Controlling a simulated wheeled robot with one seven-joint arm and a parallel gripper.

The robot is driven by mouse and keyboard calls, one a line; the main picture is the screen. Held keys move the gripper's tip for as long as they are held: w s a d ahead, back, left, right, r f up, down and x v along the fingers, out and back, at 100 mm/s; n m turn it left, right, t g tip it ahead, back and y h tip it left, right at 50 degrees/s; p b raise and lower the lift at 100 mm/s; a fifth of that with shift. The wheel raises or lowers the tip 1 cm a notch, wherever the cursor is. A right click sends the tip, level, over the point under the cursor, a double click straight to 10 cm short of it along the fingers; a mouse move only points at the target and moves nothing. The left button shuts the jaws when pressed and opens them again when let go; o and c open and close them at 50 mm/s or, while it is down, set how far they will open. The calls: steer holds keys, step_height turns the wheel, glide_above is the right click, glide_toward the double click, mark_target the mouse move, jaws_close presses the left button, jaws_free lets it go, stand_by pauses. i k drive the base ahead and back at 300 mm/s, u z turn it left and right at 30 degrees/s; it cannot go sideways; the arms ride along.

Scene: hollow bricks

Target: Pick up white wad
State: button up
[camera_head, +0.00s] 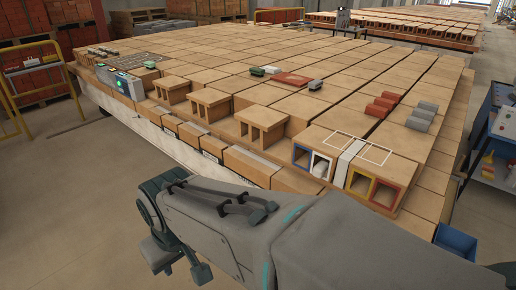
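A small white wad (321,169) appears to lie inside the white-rimmed opening of a hollow brick at the near edge of the big brick-covered platform. The opening's walls partly hide it. My gripper (176,264) is at the lower left, at the dark end of my grey arm, in front of the platform and well apart from the wad. Its fingers are too unclear to show whether they are open or shut.
Blue, yellow and red-brown rimmed openings (301,157) flank the white one. A blue bin (455,243) is at right. A yellow rail (12,90) stands left. Floor at left is clear.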

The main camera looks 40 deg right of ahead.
mark_target(321, 169)
steer(key=z, duration=0.45)
steer(key=i, duration=1)
steer(key=z, duration=1.35)
steer(key=i, duration=0.55)
steer(key=z, duration=0.5)
